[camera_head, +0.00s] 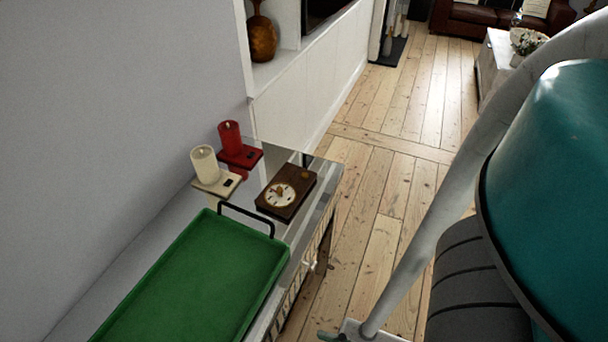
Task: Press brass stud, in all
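A dark brown wooden box (287,191) with a round cream dial (279,196) lies on a sideboard near its far right end. A small brass stud (306,174) sits on the box's top face, near its far right corner. I cannot tell from here whether the stud is raised or pushed in. Nothing touches the box.
A green tray (190,270) with a dark handle lies in front of the box on the sideboard (318,208). Bare floorboards (375,200) lie right of the sideboard.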

